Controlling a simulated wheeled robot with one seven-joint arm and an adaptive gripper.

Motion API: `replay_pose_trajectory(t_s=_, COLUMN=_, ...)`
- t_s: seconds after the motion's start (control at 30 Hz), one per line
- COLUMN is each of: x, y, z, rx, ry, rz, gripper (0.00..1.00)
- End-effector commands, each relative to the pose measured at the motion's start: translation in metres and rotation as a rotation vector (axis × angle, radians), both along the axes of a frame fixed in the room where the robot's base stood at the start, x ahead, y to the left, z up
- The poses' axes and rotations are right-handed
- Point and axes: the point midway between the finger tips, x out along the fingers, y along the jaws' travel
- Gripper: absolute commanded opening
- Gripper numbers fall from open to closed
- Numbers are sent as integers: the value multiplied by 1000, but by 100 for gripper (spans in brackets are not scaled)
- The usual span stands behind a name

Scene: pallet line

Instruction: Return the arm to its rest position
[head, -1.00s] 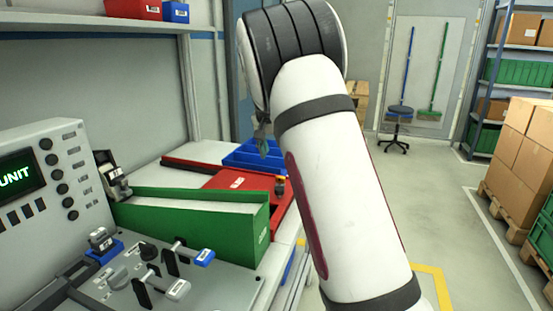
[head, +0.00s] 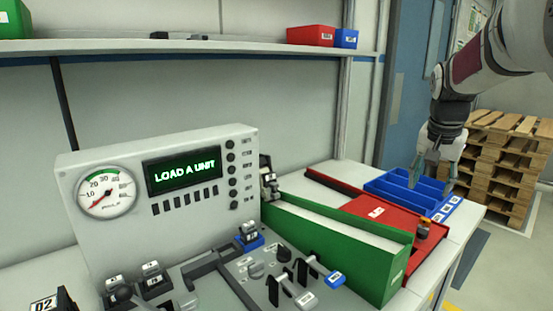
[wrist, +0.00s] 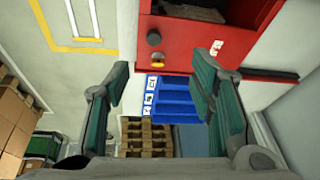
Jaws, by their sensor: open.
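My gripper (head: 434,172) hangs at the right of the head view, above the blue divided bin (head: 407,192) at the table's far right end. Its fingers point down and are apart. In the wrist view my gripper (wrist: 157,100) is open, with nothing between its green-padded fingers. The blue bin shows beyond and between the fingers in the wrist view (wrist: 175,98). My arm (head: 490,60) comes in from the upper right.
A red tray (head: 385,218) and a green sloped chute (head: 335,235) lie left of the bin. A test panel (head: 160,185) reads "LOAD A UNIT". Stacked pallets (head: 500,165) stand behind my gripper. A shelf (head: 200,48) runs along the wall.

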Motion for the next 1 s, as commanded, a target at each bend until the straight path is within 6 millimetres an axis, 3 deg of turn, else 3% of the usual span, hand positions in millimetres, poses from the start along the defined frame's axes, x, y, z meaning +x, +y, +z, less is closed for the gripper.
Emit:
replay_pose_trajectory(t_s=0.03, x=-23, y=13, z=18, rx=15, ry=-6, rz=37, gripper=50)
replay_pose_trajectory(t_s=0.1, x=-51, y=31, z=33, rx=30, ry=-9, rz=95, gripper=50)
replay_pose_trajectory(t_s=0.3, x=-137, y=81, z=64, rx=48, ry=-18, rz=274, gripper=50)
replay_pose_trajectory(t_s=0.5, x=-228, y=125, z=78, rx=28, ry=-24, rz=459, gripper=50)
replay_pose_trajectory(t_s=0.7, x=-312, y=155, z=72, rx=-25, ry=-22, rz=628, gripper=50)
replay_pose_trajectory(t_s=0.83, x=-349, y=165, z=63, rx=-59, ry=-16, rz=702, gripper=50)
replay_pose_trajectory(t_s=1.0, x=-371, y=169, z=54, rx=-82, ry=-11, rz=748, gripper=50)
